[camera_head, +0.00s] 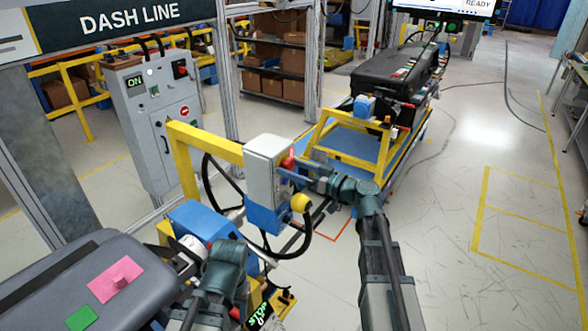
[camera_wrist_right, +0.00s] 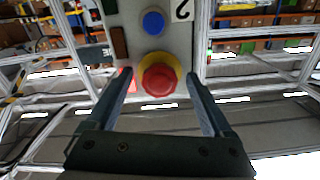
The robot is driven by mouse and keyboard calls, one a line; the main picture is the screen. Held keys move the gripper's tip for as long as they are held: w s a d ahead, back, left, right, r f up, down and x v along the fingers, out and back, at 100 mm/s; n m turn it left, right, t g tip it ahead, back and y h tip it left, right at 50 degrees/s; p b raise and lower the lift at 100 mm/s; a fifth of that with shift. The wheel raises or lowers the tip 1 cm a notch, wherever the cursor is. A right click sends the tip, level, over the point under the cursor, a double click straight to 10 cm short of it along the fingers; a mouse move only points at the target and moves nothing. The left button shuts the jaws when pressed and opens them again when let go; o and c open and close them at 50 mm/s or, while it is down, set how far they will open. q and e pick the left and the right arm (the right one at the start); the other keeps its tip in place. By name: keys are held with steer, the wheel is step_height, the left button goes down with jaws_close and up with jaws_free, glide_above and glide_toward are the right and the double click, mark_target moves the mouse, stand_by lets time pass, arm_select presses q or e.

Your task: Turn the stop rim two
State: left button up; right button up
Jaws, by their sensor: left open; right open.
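The stop button is a red mushroom head (camera_wrist_right: 160,82) with a yellow rim (camera_wrist_right: 145,63) behind it, on a grey panel marked 2 in the right wrist view. My right gripper (camera_wrist_right: 161,76) is open, its fingers on either side of the button with gaps between; contact does not show. In the head view my right gripper (camera_head: 293,170) is at the right side of the grey box (camera_head: 264,165) on the yellow post; the arm partly hides that side. My left gripper (camera_head: 192,252) is low at the left, near a blue housing (camera_head: 205,218); its fingers are hard to make out.
A blue button (camera_wrist_right: 153,22) sits above the stop button. Black cables (camera_head: 225,200) loop around the post. A dark padded dashboard (camera_head: 90,285) with a pink patch lies at lower left. A yellow-framed cart (camera_head: 350,150) stands behind.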

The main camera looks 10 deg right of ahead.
jaws_close()
